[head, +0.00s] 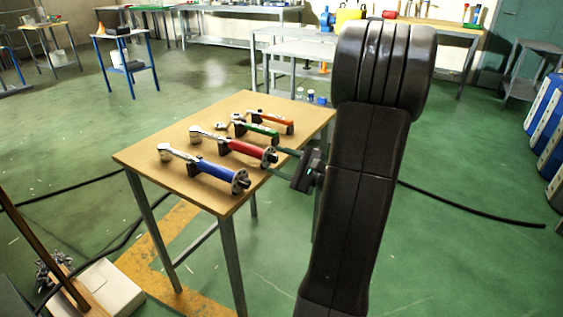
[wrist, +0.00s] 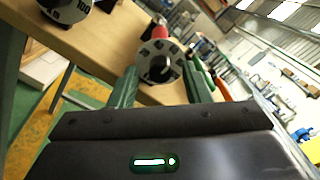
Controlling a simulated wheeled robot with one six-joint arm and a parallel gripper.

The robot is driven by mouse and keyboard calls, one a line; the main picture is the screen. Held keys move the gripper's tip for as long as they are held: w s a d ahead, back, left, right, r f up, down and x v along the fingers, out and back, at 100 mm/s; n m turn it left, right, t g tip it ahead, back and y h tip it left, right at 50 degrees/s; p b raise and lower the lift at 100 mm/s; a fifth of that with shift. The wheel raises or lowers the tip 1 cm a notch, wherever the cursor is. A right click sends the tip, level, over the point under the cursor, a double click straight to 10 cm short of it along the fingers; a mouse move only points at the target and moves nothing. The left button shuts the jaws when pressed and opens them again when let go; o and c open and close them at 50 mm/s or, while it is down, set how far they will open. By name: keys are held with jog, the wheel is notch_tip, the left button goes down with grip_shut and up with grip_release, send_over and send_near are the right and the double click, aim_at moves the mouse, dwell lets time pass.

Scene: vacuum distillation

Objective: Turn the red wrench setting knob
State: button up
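The red wrench (head: 246,149) lies on a black stand on the table, its handle end toward my gripper. Its round grey setting knob (head: 269,157) faces me; in the wrist view this knob (wrist: 149,62) shows dial numbers and a dark central grip. My gripper (head: 279,160) is at the table's near right edge, level with the knob. In the wrist view its two green fingers (wrist: 162,80) are spread, one to each side of the knob in the picture. No finger is visibly pressed on the knob; the exact gap is hard to judge.
The blue wrench (head: 215,172) lies on the near side, its numbered knob (wrist: 82,8) at the wrist view's upper left. The green wrench (head: 262,130) and orange wrench (head: 275,121) lie beyond. The wooden table (head: 160,136) has a clear near left corner.

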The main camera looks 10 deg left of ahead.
jog(key=shift+d, duration=0.1)
jog(key=p+v, duration=0.2)
jog(key=v, duration=1.1)
jog(key=shift+s+d, duration=0.15)
jog(key=shift+d, duration=0.15)
jog(key=b+x, duration=0.2)
jog(key=x, duration=1)
jog(key=shift+a, duration=0.2)
jog(key=shift+x, duration=0.8)
jog(key=shift+d, duration=0.1)
